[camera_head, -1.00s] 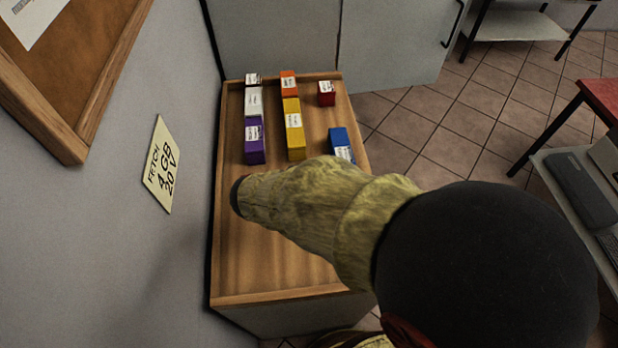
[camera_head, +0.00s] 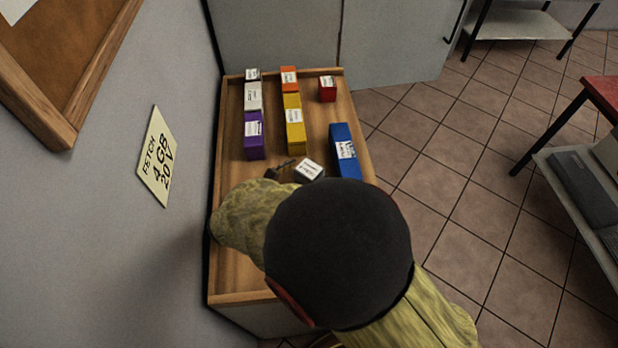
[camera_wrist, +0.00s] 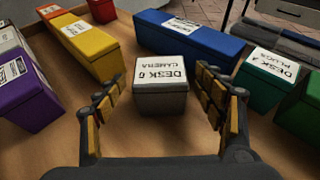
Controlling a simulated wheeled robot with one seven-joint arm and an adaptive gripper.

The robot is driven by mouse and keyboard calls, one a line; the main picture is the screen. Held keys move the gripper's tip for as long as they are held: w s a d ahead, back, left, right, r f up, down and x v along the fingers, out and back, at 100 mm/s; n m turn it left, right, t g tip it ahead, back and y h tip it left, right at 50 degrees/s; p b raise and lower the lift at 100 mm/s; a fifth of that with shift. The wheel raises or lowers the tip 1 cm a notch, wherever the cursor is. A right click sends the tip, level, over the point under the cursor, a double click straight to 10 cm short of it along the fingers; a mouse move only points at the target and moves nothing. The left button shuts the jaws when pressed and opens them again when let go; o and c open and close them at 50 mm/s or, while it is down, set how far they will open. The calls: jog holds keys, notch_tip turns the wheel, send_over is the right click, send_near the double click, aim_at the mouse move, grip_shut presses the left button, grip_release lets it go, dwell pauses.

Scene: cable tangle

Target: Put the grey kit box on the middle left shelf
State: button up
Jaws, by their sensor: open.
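A small grey box with a white label reading "DESK 6 CAMERA" (camera_wrist: 161,98) sits on the wooden tabletop between my gripper's fingers in the wrist view. It also shows in the head view (camera_head: 308,172), just right of a dark fingertip. My gripper (camera_wrist: 160,82) is open, with one finger on each side of the box. A gap shows on both sides, so the fingers do not appear to touch it. In the head view most of the gripper is hidden behind my arm. I cannot make out a middle left shelf in either view.
Purple (camera_head: 254,135), yellow (camera_head: 294,130), orange (camera_head: 289,80), red (camera_head: 327,89) and blue (camera_head: 345,153) boxes stand around it, with another pale box (camera_head: 253,97). A green box (camera_wrist: 263,84) is close on the right. The wooden table (camera_head: 222,130) has a raised rim beside the wall.

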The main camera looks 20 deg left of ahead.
jog(key=shift+x, duration=1.05)
jog(key=shift+s, duration=0.1)
jog(key=shift+c, duration=0.4)
jog(key=c, duration=1.3)
jog(key=shift+r, duration=0.1)
jog(key=shift+c, duration=0.2)
